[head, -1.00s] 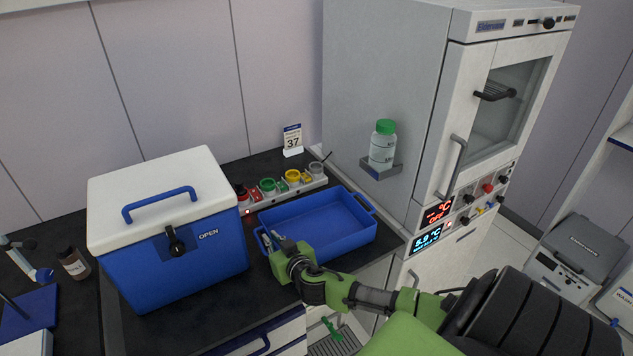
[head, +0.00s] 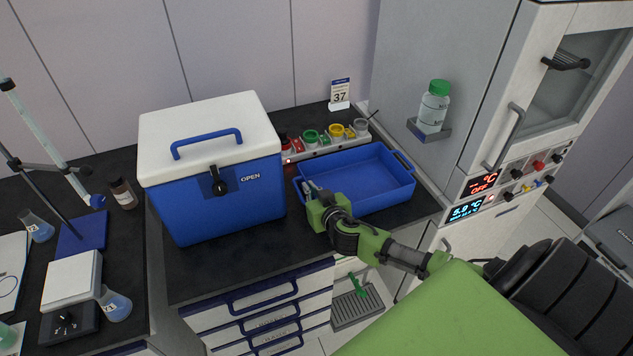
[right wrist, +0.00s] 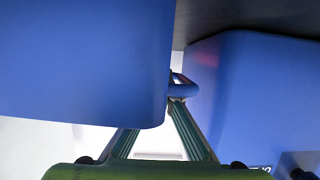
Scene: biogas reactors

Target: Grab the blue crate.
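The blue crate (head: 385,194) is a shallow, open tray on the dark counter, right of the cooler, with a loop handle at each short end. It looks empty. My right gripper (head: 311,189) is at its left handle, beside the cooler. In the right wrist view the crate wall (right wrist: 85,60) fills the left side. The fingers there (right wrist: 178,98) come together on the blue handle and look shut on it. The crate appears to rest on the counter. My left gripper is not in view.
A blue cooler with a white lid (head: 210,195) stands close on the left. A rack of coloured cups (head: 330,140) lies behind the crate. A tall grey cabinet (head: 440,50) with a bottle on a small shelf (head: 433,105) stands at right. Bare counter lies in front.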

